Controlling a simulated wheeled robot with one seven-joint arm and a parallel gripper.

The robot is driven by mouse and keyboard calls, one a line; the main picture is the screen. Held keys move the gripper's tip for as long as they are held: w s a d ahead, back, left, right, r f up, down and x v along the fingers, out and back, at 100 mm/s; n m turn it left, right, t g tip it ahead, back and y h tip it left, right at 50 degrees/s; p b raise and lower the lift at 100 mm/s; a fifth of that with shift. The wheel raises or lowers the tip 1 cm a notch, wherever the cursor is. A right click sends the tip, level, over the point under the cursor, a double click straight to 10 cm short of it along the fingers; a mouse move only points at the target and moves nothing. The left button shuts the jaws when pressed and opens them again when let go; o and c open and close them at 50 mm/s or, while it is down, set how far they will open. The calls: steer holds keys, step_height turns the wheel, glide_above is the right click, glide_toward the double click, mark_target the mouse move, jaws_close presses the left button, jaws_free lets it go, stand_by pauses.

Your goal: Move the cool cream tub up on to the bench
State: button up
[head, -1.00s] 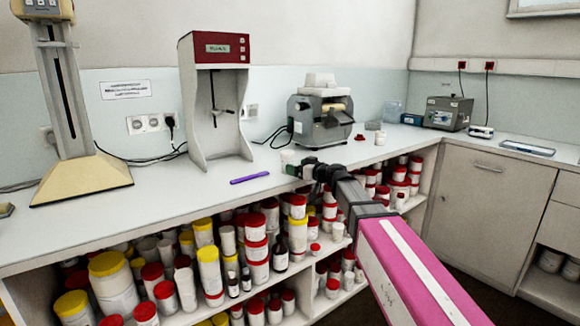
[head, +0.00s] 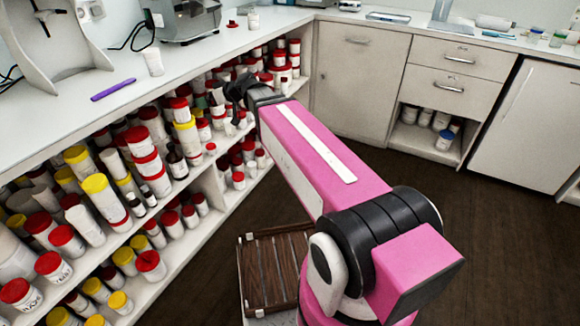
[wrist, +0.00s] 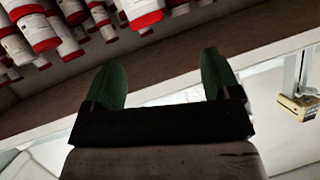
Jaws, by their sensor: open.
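I cannot tell which tub is the cool cream one, as no label is readable. Many white tubs with red or yellow lids stand on the open shelves under the bench (head: 195,62). A red-lidded tub (head: 143,140) stands left of my gripper. My gripper (head: 232,90) is in front of the upper shelf, close to the bench's front edge. In the wrist view its green fingers (wrist: 160,68) are apart with nothing between them. That view appears upside down, with red-lidded tubs (wrist: 138,12) beyond the fingers. The gripper hides some tubs behind it.
A white cup (head: 153,62), a purple pen (head: 113,89) and a grey machine (head: 187,20) are on the bench. A slatted wooden crate (head: 275,265) is low beside my arm. Cupboards (head: 355,85) close off the far side. Dark floor (head: 420,200) is clear at right.

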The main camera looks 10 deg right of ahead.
steer(key=s+d+f+m+g+h, duration=0.2)
steer(key=s+d+f+m+h, duration=0.1)
steer(key=d+f, duration=0.5)
steer(key=s+d+f+m+g+h, duration=0.2)
steer(key=s+d+f+m+h, duration=0.1)
steer(key=s+d+f, duration=0.5)
steer(key=s+d+f+m+g+h, duration=0.2)
steer(key=s+d+f+h, duration=0.3)
steer(key=d+f, duration=0.3)
steer(key=d+m, duration=0.1)
steer(key=d, duration=0.2)
steer(key=shift+s+d+f+m+h, duration=0.15)
steer(key=shift+s+f+m+h, duration=0.15)
steer(key=shift+s+f+m, duration=0.1)
